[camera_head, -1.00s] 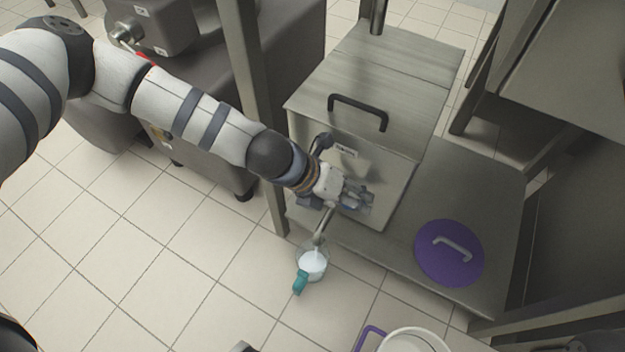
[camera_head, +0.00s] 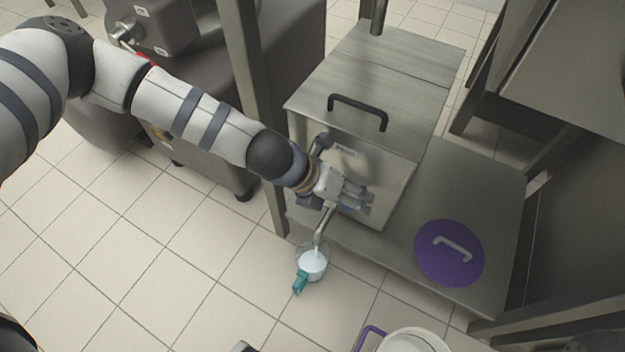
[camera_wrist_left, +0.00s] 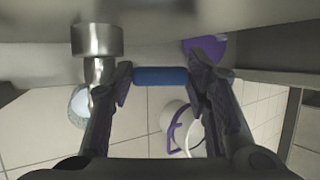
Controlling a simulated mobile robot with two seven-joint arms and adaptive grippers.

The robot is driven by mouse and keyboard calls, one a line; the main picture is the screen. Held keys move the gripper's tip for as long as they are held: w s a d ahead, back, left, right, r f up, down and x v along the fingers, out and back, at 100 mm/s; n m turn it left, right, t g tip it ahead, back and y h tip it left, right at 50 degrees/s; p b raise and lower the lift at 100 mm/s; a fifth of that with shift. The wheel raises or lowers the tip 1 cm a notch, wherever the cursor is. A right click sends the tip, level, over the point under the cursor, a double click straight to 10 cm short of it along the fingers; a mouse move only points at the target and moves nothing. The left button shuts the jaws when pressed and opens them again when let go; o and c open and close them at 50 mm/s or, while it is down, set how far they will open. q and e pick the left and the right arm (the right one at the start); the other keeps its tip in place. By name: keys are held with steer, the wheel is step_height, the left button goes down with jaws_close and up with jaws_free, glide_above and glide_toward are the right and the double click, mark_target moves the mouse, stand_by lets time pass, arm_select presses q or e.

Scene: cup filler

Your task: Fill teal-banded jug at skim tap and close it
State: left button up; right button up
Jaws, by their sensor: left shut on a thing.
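The clear jug (camera_head: 312,264) has a teal part at its handle and holds white liquid. It is under the end of the bent metal spout (camera_head: 324,224) on the front of the steel dispenser (camera_head: 352,150). In the left wrist view the jug (camera_wrist_left: 80,106) shows partly behind the tap body (camera_wrist_left: 97,42). My left gripper (camera_head: 360,200) is at the tap on the dispenser's front. It is shut on the blue tap handle (camera_wrist_left: 160,76), which lies between its fingers. What supports the jug is not clear.
A purple lid (camera_head: 449,253) with a grey handle lies on the steel bench (camera_head: 480,195) right of the dispenser. A white bucket (camera_head: 412,341) with a purple handle is at the bottom edge. A steel post (camera_head: 256,110) stands left of the dispenser. Tiled floor is clear at lower left.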

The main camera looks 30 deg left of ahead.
arm_select(q)
steer(key=shift+s+a+f, duration=0.1)
stand_by(0.3)
steer(key=shift+d+y+p, duration=0.3)
steer(key=shift+y+p, duration=0.2)
steer(key=shift+p, duration=0.15)
steer(key=shift+d+y, duration=0.1)
steer(key=shift+y, duration=0.2)
steer(key=shift+f, duration=0.35)
stand_by(1.6)
